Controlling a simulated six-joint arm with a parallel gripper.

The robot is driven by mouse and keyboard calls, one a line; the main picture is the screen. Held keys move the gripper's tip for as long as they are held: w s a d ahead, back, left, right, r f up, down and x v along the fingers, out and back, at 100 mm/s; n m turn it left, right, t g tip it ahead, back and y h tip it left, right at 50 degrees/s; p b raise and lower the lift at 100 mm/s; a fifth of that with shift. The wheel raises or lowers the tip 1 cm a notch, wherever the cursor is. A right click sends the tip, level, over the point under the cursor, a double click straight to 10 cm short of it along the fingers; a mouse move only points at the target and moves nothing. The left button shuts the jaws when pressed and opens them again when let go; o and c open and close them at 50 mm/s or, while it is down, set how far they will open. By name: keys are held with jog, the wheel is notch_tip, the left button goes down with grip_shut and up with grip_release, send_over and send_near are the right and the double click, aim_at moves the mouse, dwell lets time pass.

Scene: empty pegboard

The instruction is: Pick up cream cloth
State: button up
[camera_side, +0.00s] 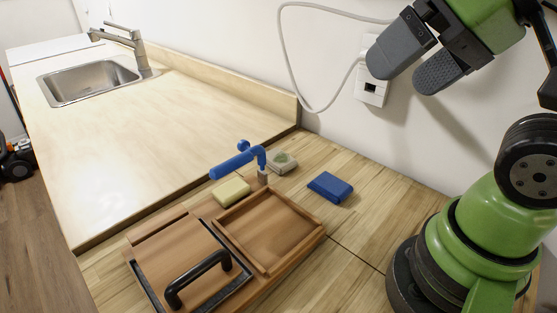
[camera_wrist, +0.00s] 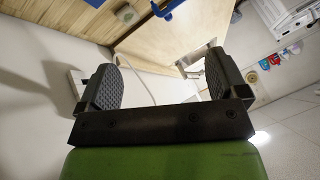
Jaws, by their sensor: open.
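A cream folded cloth (camera_side: 230,192) lies beside the wooden tray in the side view, near its back left corner. My gripper (camera_side: 405,70) is high at the upper right, in front of the wall and far from the cream cloth. Its two dark ribbed fingers are apart with nothing between them, as the wrist view also shows (camera_wrist: 163,84).
A blue tool (camera_side: 235,162) on a stand rises just behind the cloth. A grey-green pad (camera_side: 282,161) and a blue folded cloth (camera_side: 330,188) lie nearby. The wooden box (camera_side: 322,231) has a black handle (camera_side: 197,279). The counter toward the sink (camera_side: 92,78) is clear.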

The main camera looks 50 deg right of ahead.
jog(key=n+g+h, duration=0.2)
jog(key=n+g, duration=0.1)
jog(key=g, duration=0.3)
send_over(279, 157)
jog(key=s, duration=0.2)
jog(key=f, duration=2.5)
jog(key=shift+w, duration=0.2)
jog(key=shift+t, duration=0.3)
jog(key=shift+w+f, duration=0.25)
jog(key=shift+f, duration=0.75)
jog(key=shift+w+f, duration=0.3)
jog(key=shift+f, duration=0.65)
jog(key=shift+w+f, duration=0.25)
jog(key=shift+f, duration=0.75)
jog(key=c, duration=1)
